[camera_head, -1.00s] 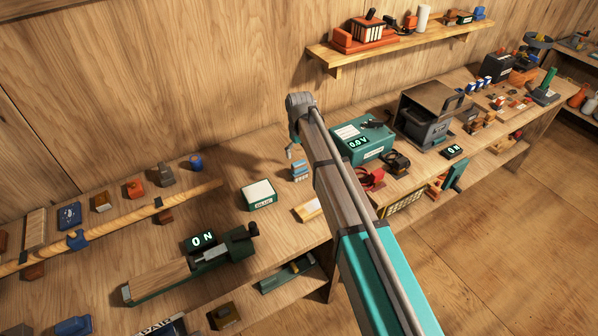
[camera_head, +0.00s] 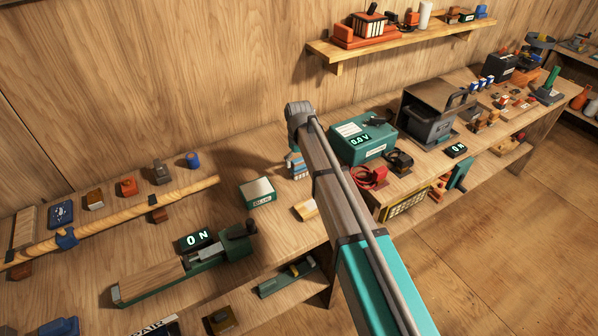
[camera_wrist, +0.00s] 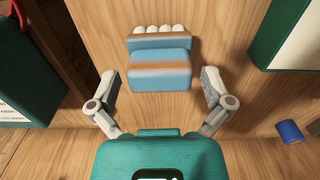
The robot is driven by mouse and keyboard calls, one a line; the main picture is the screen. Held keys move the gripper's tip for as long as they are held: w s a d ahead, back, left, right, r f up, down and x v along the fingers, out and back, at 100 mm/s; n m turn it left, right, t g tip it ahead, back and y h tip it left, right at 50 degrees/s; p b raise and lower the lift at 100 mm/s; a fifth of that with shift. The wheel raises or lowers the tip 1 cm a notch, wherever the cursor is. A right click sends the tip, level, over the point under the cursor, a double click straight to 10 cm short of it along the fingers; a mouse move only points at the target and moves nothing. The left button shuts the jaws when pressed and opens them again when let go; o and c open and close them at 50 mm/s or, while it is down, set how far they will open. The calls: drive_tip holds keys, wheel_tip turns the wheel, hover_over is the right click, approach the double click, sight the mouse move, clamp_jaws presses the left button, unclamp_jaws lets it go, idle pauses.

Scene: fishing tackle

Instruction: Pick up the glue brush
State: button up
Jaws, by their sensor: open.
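A blue block-like thing with a copper-brown band and several white rounded tips (camera_wrist: 160,62) stands on the bench in the wrist view. I take it for the glue brush, but cannot be sure. In the head view it shows partly (camera_head: 296,167), just under the end of my arm. My gripper (camera_wrist: 168,84) is open, with one finger on each side of its near part. Whether the fingers touch it is hard to tell; small gaps seem to show. The fingers are mostly hidden in the head view.
A green box with a white top (camera_head: 257,193) stands to the left in the head view. A teal meter box (camera_head: 362,139) stands close on the right. A blue cup (camera_head: 193,160) is farther left. A pale wooden piece (camera_head: 306,210) lies near the bench's front edge.

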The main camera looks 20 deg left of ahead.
drive_tip(key=shift+c, duration=0.3)
drive_tip(key=c, duration=1.1)
drive_tip(key=shift+r, duration=0.2)
drive_tip(key=shift+r+p, duration=0.75)
drive_tip(key=shift+p, duration=0.25)
drive_tip(key=shift+s+d+r+p, duration=1.2)
drive_tip(key=shift+s+r+p, duration=0.65)
drive_tip(key=shift+s, duration=0.15)
drive_tip(key=shift+s+d+r+p, duration=1.2)
drive_tip(key=shift+s+r+p, duration=0.7)
drive_tip(key=shift+s, duration=0.1)
drive_tip(key=shift+s+d+r+p, duration=1.2)
drive_tip(key=shift+s+r+p, duration=0.65)
drive_tip(key=shift+s, duration=0.15)
